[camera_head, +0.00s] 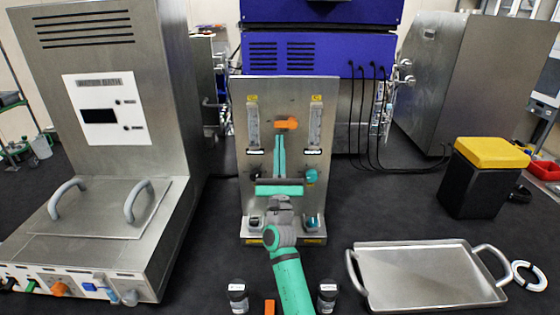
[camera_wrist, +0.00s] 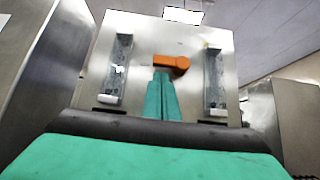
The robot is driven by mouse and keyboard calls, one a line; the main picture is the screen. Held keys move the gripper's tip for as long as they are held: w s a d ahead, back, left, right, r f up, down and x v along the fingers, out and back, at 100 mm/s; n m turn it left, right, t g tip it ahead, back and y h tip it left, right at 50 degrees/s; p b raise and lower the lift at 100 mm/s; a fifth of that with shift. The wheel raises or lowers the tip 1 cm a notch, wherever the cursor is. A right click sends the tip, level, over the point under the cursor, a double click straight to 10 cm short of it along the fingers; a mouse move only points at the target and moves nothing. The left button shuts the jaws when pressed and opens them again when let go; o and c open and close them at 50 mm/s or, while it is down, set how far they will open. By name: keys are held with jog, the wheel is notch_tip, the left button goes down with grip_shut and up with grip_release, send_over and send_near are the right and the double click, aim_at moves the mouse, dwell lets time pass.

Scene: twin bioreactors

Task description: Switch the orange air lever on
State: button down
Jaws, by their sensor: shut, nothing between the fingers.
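The orange air lever (camera_head: 287,123) sits high in the middle of the upright metal panel (camera_head: 265,92), between two clear flow tubes. The lever's lower left part may be hidden by the fingertips.
A teal knob (camera_head: 311,176) is on the panel, right of my gripper. The water bath (camera_head: 100,150) stands at left. A metal tray (camera_head: 425,272) and a black box with yellow lid (camera_head: 490,152) are at right. Two small dark jars (camera_head: 238,296) stand in front.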

jog(key=shift+r, duration=0.7)
